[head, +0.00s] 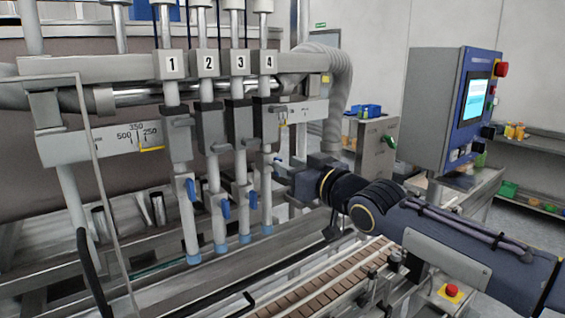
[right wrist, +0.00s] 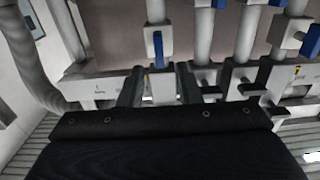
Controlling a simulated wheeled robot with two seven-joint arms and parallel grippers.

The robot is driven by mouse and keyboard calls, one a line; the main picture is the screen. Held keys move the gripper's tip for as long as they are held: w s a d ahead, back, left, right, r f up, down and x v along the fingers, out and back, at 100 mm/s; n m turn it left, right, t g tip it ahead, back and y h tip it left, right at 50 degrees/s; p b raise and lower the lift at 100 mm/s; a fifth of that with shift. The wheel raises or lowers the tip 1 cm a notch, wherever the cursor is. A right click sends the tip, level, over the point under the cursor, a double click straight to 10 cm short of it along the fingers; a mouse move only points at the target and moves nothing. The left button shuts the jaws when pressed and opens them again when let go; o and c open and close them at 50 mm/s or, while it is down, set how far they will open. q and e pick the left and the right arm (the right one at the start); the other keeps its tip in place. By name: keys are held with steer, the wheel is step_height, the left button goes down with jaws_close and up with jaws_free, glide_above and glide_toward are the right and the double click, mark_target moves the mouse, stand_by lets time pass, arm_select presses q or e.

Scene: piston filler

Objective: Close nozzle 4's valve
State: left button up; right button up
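Nozzle 4 (head: 266,185) is the rightmost nozzle in the head view, below the "4" label. Its valve handle is not clearly visible there. In the right wrist view, nozzle 4's blue valve handle (right wrist: 158,48) runs lengthwise along its pipe. My right gripper (head: 282,172) is beside nozzle 4 on its right. In the right wrist view its two dark fingers (right wrist: 160,85) are apart, with the blue handle in line with the gap. I see no grip on it; contact cannot be told. My left gripper is not in view.
Blue handles of nozzle 1 (head: 191,189), nozzle 2 (head: 225,208) and nozzle 3 (head: 252,200) stand close by on the left. A slatted conveyor (head: 325,285) runs below. A control panel (head: 462,110) and a corrugated hose (head: 335,95) are to the right.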

steer(key=shift+x, duration=1.55)
steer(key=shift+c, duration=0.4)
jaws_close()
